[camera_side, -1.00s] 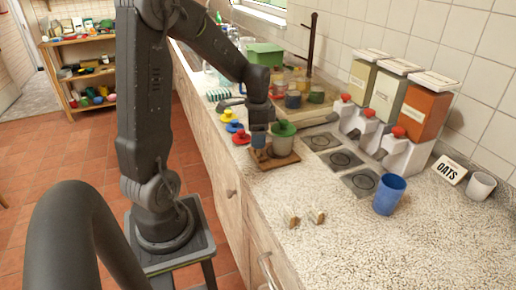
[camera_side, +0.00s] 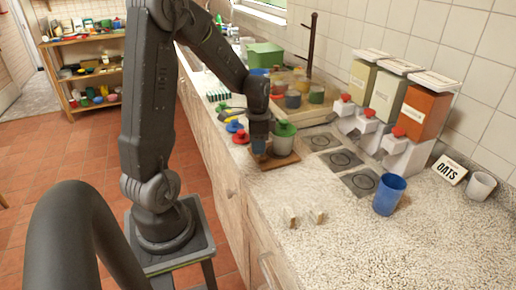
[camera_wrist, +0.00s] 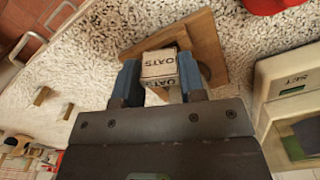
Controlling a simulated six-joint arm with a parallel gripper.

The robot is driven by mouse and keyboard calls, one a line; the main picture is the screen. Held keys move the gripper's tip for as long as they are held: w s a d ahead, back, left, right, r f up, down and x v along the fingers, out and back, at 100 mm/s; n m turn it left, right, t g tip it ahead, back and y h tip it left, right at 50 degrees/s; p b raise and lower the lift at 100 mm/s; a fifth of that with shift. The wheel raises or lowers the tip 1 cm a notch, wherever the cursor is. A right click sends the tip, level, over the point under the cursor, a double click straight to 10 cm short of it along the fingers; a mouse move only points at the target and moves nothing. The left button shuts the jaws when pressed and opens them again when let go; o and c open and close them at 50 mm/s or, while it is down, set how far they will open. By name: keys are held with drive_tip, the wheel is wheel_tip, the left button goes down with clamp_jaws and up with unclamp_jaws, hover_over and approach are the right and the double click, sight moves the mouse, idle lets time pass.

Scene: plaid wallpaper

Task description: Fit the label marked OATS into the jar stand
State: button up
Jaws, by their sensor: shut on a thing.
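My gripper (camera_side: 259,146) is low over a wooden board (camera_side: 286,161) on the counter, beside a grey jar with a green lid (camera_side: 284,140). In the wrist view my gripper (camera_wrist: 158,82) has its blue fingers on both sides of a pale block-like label marked OATS (camera_wrist: 160,64); the lettering shows on two faces. The label is over or against the wooden piece (camera_wrist: 207,48), which looks like the jar stand; I cannot tell whether it is seated. In the side view the fingers mostly hide the label. A separate white OATS card (camera_side: 449,169) leans at the right.
A blue cup (camera_side: 389,195) and a white cup (camera_side: 480,186) stand at the right. Dispensers with red knobs (camera_side: 398,131) line the wall. Two small tan blocks (camera_side: 291,217) sit at the front. Coloured lids (camera_side: 240,136) lie left of the gripper. The near-right counter is clear.

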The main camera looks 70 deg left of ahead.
drive_tip(key=shift+c, duration=0.5)
drive_tip(key=shift+r, duration=0.15)
drive_tip(key=shift+r, duration=0.3)
drive_tip(key=r, duration=0.3)
drive_tip(key=shift+s+a+r, duration=0.15)
drive_tip(key=shift+s+r, duration=0.1)
drive_tip(key=shift+r, duration=0.15)
drive_tip(key=s+a+r, duration=0.5)
drive_tip(key=s+r, duration=0.1)
drive_tip(key=s, duration=0.3)
drive_tip(key=w+d+f+n, duration=0.1)
drive_tip(key=w, duration=0.2)
drive_tip(key=w+d+f+n, duration=0.1)
drive_tip(key=w+d, duration=0.1)
drive_tip(key=w, duration=0.1)
drive_tip(key=w+d+f+n, duration=0.1)
drive_tip(key=w+d+n, duration=0.1)
drive_tip(key=w, duration=0.1)
drive_tip(key=shift+w+d+f, duration=0.1)
drive_tip(key=shift+w+f, duration=0.25)
drive_tip(key=shift+f, duration=0.1)
